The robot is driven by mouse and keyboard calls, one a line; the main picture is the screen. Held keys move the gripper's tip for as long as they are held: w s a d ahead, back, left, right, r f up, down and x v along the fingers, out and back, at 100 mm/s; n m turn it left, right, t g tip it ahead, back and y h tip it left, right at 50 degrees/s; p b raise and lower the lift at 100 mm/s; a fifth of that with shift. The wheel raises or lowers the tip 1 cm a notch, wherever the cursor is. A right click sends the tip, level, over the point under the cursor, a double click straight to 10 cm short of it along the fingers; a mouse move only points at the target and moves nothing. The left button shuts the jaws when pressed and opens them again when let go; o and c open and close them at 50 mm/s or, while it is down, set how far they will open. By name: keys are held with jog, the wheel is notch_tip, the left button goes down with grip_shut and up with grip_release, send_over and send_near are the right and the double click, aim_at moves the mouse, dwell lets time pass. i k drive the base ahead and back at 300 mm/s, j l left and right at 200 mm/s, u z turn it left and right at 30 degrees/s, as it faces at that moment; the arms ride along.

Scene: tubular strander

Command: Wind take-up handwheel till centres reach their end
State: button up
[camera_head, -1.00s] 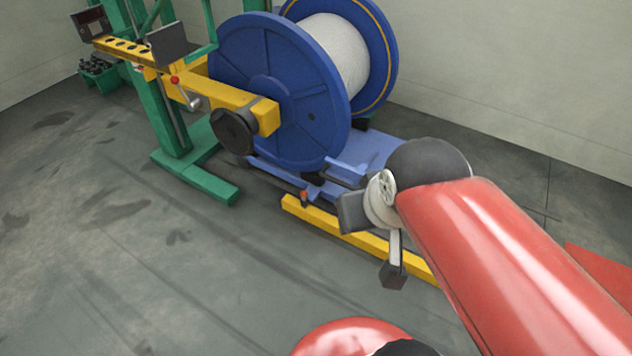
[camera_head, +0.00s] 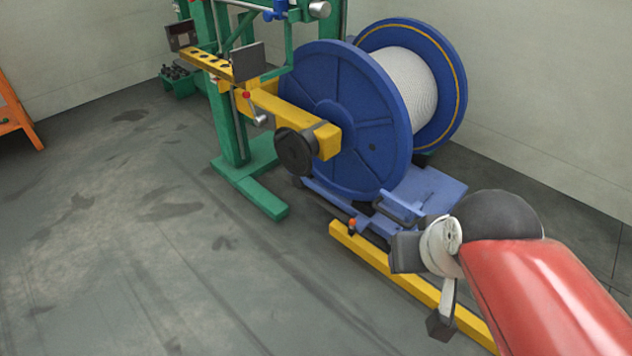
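A dark round wheel (camera_head: 295,151) sits on the near end of the yellow arm (camera_head: 262,108) of the take-up stand, in front of the big blue reel (camera_head: 345,105). It looks like the handwheel; its grip is not clear. A small crank with a red knob (camera_head: 247,95) hangs on the same yellow arm, up and left of the wheel. My gripper (camera_head: 423,289) is at the lower right, over the floor and the yellow rail, well apart from the wheel. Its two dark finger pads stand wide apart with nothing between them. The reel's centres are hidden.
A yellow floor rail (camera_head: 365,255) and a blue platform (camera_head: 425,190) lie below the reel. The green stand's foot (camera_head: 262,195) reaches forward on the floor. An orange frame (camera_head: 18,115) stands at far left. The grey floor at left and front is clear.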

aim_at(290, 147)
jog(key=i+j+z, duration=0.25)
jog(key=i+j, duration=0.6)
jog(key=j, duration=0.1)
